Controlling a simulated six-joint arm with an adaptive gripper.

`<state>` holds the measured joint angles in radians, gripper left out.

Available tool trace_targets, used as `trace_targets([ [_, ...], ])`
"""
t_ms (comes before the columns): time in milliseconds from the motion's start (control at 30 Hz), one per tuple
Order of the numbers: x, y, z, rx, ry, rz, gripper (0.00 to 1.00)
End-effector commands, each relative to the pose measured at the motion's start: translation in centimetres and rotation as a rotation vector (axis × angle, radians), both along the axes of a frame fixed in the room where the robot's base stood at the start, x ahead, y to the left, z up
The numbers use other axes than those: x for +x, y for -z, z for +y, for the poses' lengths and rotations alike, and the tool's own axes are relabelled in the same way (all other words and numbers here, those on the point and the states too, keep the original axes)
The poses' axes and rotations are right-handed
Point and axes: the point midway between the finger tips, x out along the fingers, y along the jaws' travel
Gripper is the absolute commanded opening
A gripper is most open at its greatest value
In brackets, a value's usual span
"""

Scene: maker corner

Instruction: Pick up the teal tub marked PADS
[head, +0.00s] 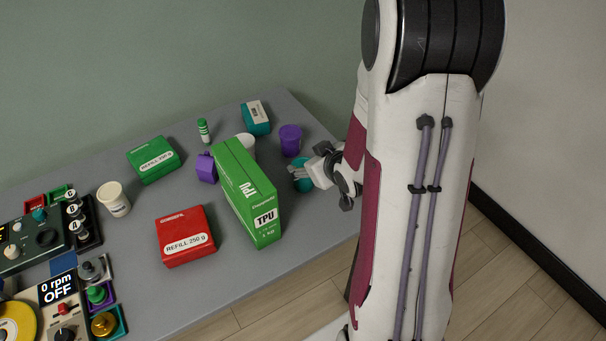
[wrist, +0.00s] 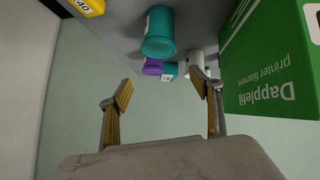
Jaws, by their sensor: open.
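A teal tub (head: 302,176) stands near the right edge of the table, partly hidden by my gripper (head: 322,170) in the head view. In the wrist view the teal tub (wrist: 159,35) hangs upside down in the picture, above and beyond the fingertips. A small pale label shows at its side; I cannot read PADS on it. My gripper (wrist: 163,92) is open, with nothing between its fingers. The tub appears apart from the fingers in the wrist view.
A tall green TPU box (head: 244,195) stands close to the tub, at right in the wrist view (wrist: 275,65). A purple cup (head: 290,140), a teal box (head: 256,118) and a white tub (head: 246,143) stand behind. A red refill box (head: 185,236) lies further left.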

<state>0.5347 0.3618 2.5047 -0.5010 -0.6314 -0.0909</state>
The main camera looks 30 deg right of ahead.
Motion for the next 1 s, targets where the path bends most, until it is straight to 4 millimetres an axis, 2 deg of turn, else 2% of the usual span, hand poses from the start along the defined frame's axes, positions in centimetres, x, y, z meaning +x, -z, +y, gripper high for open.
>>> trace_targets([
  [33, 0.0, 0.9, -0.3, 0.011, -0.001, -0.006, 0.64],
  [200, 0.1, 3.0, -0.7, 0.043, -0.016, -0.051, 0.64],
  [600, -0.6, 7.1, -1.1, 0.145, -0.024, -0.176, 0.64],
  [1000, -1.3, 8.3, -1.1, 0.201, -0.016, -0.254, 0.64],
])
